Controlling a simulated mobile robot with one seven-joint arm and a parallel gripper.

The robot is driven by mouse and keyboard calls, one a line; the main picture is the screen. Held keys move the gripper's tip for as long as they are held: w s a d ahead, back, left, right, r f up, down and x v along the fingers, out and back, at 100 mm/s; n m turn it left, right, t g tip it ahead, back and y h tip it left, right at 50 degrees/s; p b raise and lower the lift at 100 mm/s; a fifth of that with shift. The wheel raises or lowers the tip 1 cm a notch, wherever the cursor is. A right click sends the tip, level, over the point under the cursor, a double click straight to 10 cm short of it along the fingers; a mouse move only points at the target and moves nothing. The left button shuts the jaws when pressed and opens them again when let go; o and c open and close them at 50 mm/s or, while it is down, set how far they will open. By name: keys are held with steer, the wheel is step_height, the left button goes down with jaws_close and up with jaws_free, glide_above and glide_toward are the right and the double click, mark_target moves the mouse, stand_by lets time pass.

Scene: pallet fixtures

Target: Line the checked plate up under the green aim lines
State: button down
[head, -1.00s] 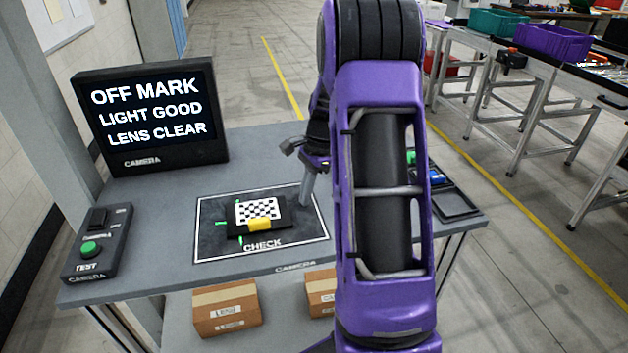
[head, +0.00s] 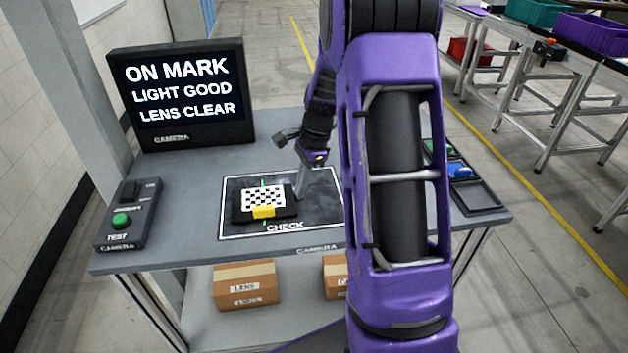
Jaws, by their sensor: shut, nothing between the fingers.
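The checked plate (head: 264,198) is a black-and-white checkerboard on a dark base with a yellow block (head: 263,212) at its front. It lies on the dark CHECK mat (head: 318,207), left of the mat's middle. Small bits of the green aim lines (head: 265,222) show at the plate's front and back edges, near its middle. The screen (head: 183,88) reads ON MARK, LIGHT GOOD, LENS CLEAR. My gripper (head: 301,188) is shut and empty, pointing down just right of the plate. I cannot tell whether it touches the plate.
A control box (head: 128,217) with a green TEST button stands at the table's left. A black tray (head: 477,195) with blue and green pieces lies at the right, partly behind my arm. Cardboard boxes (head: 246,284) sit on the shelf below.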

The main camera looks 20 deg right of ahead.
stand_by(0.3)
steer(key=p+v, duration=0.1)
steer(key=v, duration=1.6)
steer(key=shift+r+p, duration=0.2)
steer(key=shift+p, duration=0.2)
